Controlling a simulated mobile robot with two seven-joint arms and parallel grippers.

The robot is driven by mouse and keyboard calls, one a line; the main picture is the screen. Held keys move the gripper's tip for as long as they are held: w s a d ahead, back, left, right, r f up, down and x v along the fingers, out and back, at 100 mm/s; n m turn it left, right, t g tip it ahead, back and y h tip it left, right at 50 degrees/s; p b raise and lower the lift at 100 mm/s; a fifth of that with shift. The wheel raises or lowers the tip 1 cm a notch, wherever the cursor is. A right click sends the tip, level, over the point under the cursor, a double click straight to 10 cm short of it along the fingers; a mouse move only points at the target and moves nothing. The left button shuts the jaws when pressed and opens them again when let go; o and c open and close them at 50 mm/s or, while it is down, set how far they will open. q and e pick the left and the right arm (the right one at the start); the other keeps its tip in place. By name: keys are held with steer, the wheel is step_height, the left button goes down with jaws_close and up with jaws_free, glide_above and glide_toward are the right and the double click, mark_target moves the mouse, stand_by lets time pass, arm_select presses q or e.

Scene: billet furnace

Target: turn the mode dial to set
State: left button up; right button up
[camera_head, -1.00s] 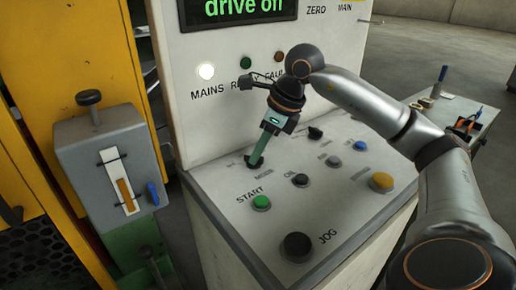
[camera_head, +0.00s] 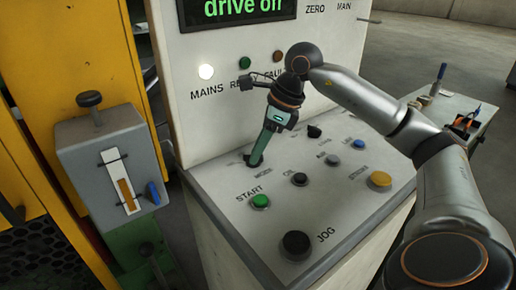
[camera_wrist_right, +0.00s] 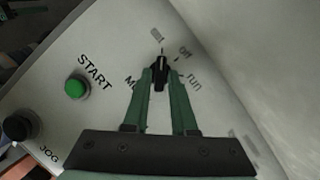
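The mode dial (camera_wrist_right: 161,72) is a small black knob on the sloping panel. In the right wrist view it sits between the fingertips of my right gripper (camera_wrist_right: 162,70), one finger on each side, and the fingers look closed on it. Its narrow end points up toward the top label, which seems to read "set"; "off" and "run" are to its right. In the head view my right gripper (camera_head: 253,160) reaches down to the panel's upper left, and its fingers mostly hide the dial. My left gripper is not in view.
The green start button (camera_head: 260,201) and black jog button (camera_head: 296,243) are near the dial on the panel (camera_head: 330,215). Several other knobs and buttons are to the right. The display (camera_head: 240,8) reads "drive off". A grey lever box (camera_head: 110,165) stands left.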

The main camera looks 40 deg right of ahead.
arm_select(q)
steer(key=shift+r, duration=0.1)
arm_select(e)
steer(key=o, duration=0.3)
arm_select(q)
steer(key=p, duration=0.1)
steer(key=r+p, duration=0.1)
steer(key=p, duration=0.1)
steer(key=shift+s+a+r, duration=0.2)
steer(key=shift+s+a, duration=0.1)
arm_select(e)
steer(key=v, duration=1.2)
steer(key=shift+r, duration=0.2)
steer(key=shift+s, duration=0.1)
